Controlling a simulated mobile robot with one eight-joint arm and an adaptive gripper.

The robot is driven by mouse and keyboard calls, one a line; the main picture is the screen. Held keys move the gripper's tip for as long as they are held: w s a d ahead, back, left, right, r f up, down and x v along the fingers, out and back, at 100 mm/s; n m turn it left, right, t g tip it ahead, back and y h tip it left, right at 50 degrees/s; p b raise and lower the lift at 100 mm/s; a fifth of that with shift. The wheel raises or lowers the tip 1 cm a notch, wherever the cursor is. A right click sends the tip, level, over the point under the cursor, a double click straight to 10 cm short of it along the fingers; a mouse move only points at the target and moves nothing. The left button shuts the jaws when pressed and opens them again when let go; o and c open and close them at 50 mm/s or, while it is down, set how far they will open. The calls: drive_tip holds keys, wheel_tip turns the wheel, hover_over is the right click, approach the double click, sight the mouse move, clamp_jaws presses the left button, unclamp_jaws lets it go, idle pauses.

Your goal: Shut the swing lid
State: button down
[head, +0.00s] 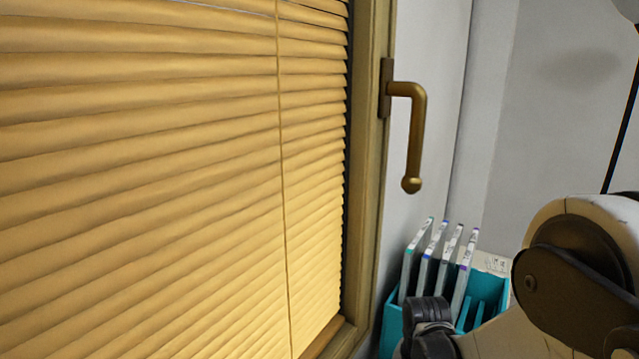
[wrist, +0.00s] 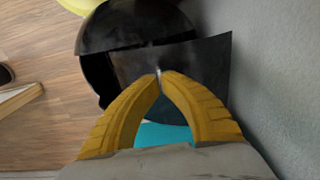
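In the wrist view, a dark, glossy round bin-like body (wrist: 97,78) stands on the floor. A flat black panel (wrist: 205,65), which looks like the swing lid, stands out across it to the right at an angle to the opening. My gripper (wrist: 160,75) has two yellow ribbed fingers whose tips meet in front of the panel. I see nothing clearly held between them. Whether the tips touch the panel cannot be told. In the head view, neither the bin nor the lid shows, and the fingertips are out of sight.
In the head view, a teal rack (head: 391,328) with several upright thin cases stands beside my arm. A window with yellow blinds (head: 150,180) and a brass handle (head: 415,135) fills the left. A grey wall (wrist: 275,80) borders the panel; wood floor (wrist: 35,55) lies left.

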drive_tip(key=shift+f+b, duration=1.2)
drive_tip(key=shift+f, duration=0.9)
wheel_tip(320, 180, up, 9)
drive_tip(key=p, duration=0.8)
drive_tip(key=shift+f, duration=0.2)
drive_tip(key=shift+r+p, duration=0.15)
drive_tip(key=shift+p, duration=0.15)
drive_tip(key=shift+r, duration=0.45)
drive_tip(key=s+r+n+t, duration=0.3)
drive_tip(key=s+r, duration=0.3)
drive_tip(key=r, duration=0.4)
drive_tip(key=s+r+n+t, duration=0.3)
drive_tip(key=s+r+t, duration=0.1)
drive_tip(key=r, duration=0.6)
drive_tip(key=shift+s+r+n, duration=0.15)
drive_tip(key=shift+s+n, duration=0.15)
drive_tip(key=shift+s, duration=0.55)
